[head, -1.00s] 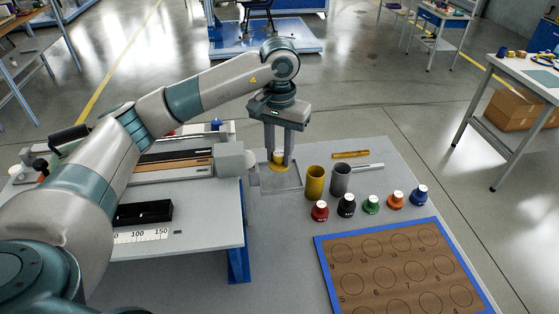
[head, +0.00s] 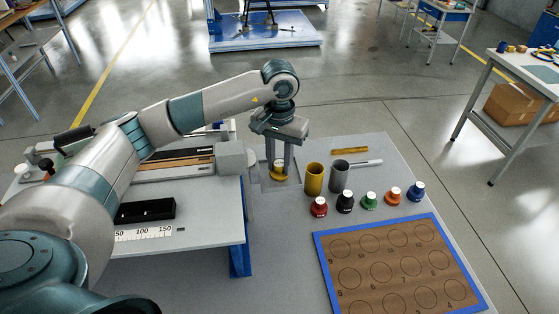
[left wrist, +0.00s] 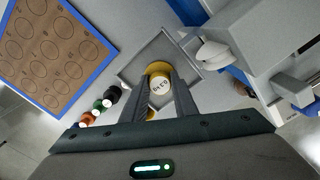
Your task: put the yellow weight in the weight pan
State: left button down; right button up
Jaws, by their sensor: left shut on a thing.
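The yellow weight (head: 279,177), with its white top, is held between the two fingers of my left gripper (head: 279,167). In the left wrist view the weight (left wrist: 159,69) is upright between the fingertips (left wrist: 161,84), its white marked top facing the camera. The grey square weight pan (head: 283,187) lies under the weight; it also shows in the left wrist view (left wrist: 135,70). The weight is over the pan, at or very near its surface; whether it touches cannot be told. My right gripper is not in view.
A yellow cylinder (head: 314,180) and a grey cylinder (head: 339,177) stand right of the pan. Red, black, green, orange and blue weights (head: 417,191) form a row. A blue-edged board with circles (head: 400,268) lies in front. A grey block (head: 231,158) is left of the pan.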

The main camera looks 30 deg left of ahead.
aim_at(280, 163)
pick_arm(q)
jog(key=shift+f, duration=0.15)
jog(key=c, duration=1.4)
grip_release()
jog(key=shift+c, duration=0.2)
jog(key=shift+r, duration=0.4)
notch_tip(280, 163, up, 12)
jog(key=b, duration=0.5)
jog(key=shift+f, duration=0.2)
